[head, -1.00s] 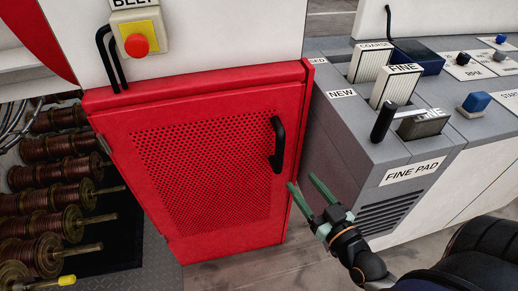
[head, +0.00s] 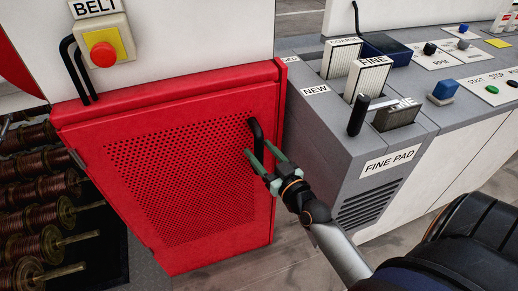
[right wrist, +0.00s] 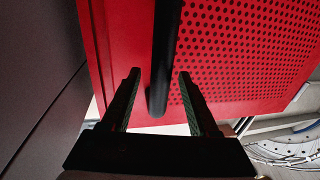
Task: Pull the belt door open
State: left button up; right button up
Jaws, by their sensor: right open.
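The red belt door (head: 165,195) with its perforated panel stands closed under the BELT button box, as far as I can see. Its black bar handle (head: 256,138) is upright near the door's right edge. My right gripper (head: 262,151) is open at the handle's lower part, and its fingers hide some of the handle. In the right wrist view the handle (right wrist: 166,55) runs down between the two open fingers (right wrist: 158,80) without visible contact. The red door (right wrist: 240,45) fills the background there. My left gripper is not in view.
The grey console (head: 345,125) with the FINE PAD label stands close to the right of the door. A BELT box with a red button (head: 103,54) is above. Copper spools (head: 35,190) lie at the left. Floor (head: 295,255) is open in front.

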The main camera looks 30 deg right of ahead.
jog(key=shift+w, duration=0.6)
grip_shut()
dwell(1.1)
